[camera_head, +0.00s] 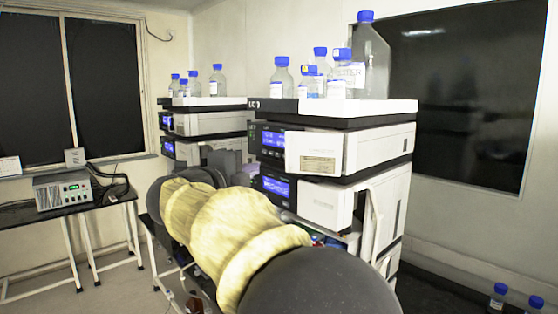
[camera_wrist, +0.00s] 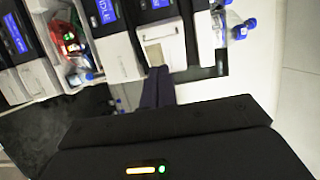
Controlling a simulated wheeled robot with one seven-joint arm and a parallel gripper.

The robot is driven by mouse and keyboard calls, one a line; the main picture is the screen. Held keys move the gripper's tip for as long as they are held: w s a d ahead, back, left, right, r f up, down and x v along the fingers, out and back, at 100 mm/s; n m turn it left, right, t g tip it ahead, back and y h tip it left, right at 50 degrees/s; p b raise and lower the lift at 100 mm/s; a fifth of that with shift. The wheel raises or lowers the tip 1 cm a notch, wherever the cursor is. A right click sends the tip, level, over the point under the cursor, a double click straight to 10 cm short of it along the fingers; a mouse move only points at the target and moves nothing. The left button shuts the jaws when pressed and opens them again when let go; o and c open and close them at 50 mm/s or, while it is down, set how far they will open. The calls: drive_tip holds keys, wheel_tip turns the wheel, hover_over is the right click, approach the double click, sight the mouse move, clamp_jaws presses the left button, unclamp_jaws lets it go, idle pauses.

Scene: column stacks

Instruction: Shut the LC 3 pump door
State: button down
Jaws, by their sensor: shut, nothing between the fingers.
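The near instrument stack carries an "LC" label whose digit is hard to read. Its upper module has a blue display and a white front door panel (camera_head: 313,153) with a tan label. The same panel shows in the wrist view (camera_wrist: 172,40). Below it is another module with a display and a white front panel (camera_head: 324,203), also in the wrist view (camera_wrist: 121,56). I cannot tell how far either stands open. My gripper (camera_wrist: 160,72) is shut and empty, its dark fingertips just in front of the labelled panel; contact is unclear. My arm hides the stack's lower part in the head view.
Blue-capped bottles (camera_head: 282,78) stand on the near stack's top tray. An open compartment with coloured items (camera_wrist: 68,42) lies lower in the stack. A second stack (camera_head: 205,124) stands behind. A grey box (camera_head: 62,191) sits on the left table. Floor at left is clear.

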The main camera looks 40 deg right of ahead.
sight(287, 156)
drive_tip(key=shift+d, duration=0.1)
drive_tip(key=p+x, duration=0.6)
drive_tip(key=x, duration=0.7)
drive_tip(key=shift+w+d, duration=0.3)
drive_tip(key=shift+s+d, duration=0.1)
drive_tip(key=shift+p, duration=0.35)
